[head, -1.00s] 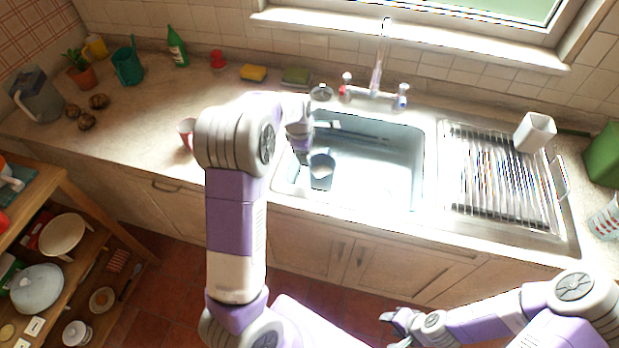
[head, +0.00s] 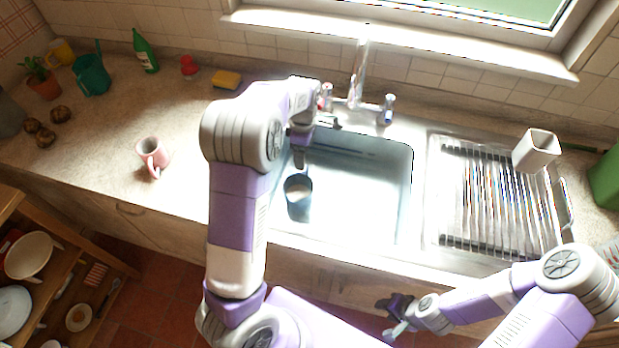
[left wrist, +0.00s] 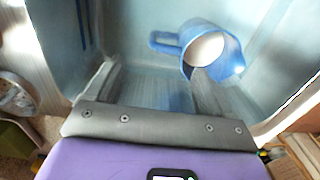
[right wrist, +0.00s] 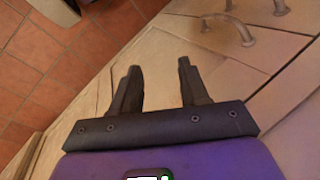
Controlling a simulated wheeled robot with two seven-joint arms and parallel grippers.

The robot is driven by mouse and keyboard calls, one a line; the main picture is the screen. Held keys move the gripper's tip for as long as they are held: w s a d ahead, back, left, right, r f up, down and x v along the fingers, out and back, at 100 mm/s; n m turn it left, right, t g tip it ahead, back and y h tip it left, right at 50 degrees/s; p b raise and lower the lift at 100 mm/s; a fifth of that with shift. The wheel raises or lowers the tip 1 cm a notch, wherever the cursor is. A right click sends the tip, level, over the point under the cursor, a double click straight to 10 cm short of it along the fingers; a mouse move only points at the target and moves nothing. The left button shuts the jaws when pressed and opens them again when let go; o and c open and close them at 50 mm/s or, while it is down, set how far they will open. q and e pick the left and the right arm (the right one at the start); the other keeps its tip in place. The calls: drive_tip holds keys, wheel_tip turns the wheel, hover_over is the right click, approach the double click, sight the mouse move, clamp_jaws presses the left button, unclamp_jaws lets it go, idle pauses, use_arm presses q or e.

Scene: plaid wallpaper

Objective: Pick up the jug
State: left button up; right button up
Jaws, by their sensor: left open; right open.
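The blue jug (head: 298,198) stands in the sink near its left front side. In the left wrist view the jug (left wrist: 228,62) shows its handle to the left, its spout to the lower right and something white inside. My left gripper (head: 300,160) points down into the sink behind the jug in the head view. It is open in the left wrist view (left wrist: 150,78). The right finger overlaps the jug in that picture; I cannot tell whether they touch. My right gripper (head: 393,320) is open and empty in front of the cabinet doors (right wrist: 235,60).
The sink walls (head: 408,190) surround the jug, with the tap (head: 357,85) behind. A pink mug (head: 152,158) stands on the counter left of my left arm. A wooden shelf (head: 70,240) stands lower left.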

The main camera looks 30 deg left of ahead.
use_arm(q)
drive_tip(key=shift+w+f, duration=0.4)
drive_tip(key=shift+w, duration=0.1)
drive_tip(key=shift+f, duration=0.4)
drive_tip(key=f, duration=0.2)
drive_tip(key=s+f+b, duration=0.1)
drive_tip(key=f, duration=0.1)
drive_tip(key=f+b, duration=0.1)
drive_tip(key=f, duration=0.1)
drive_tip(key=shift+s+d, duration=0.15)
drive_tip(key=shift+s, duration=0.1)
use_arm(e)
drive_tip(key=shift+w+f, duration=0.2)
drive_tip(key=shift+f, duration=0.95)
use_arm(q)
drive_tip(key=shift+w+r, duration=0.1)
drive_tip(key=shift+r, duration=0.05)
clamp_jaws()
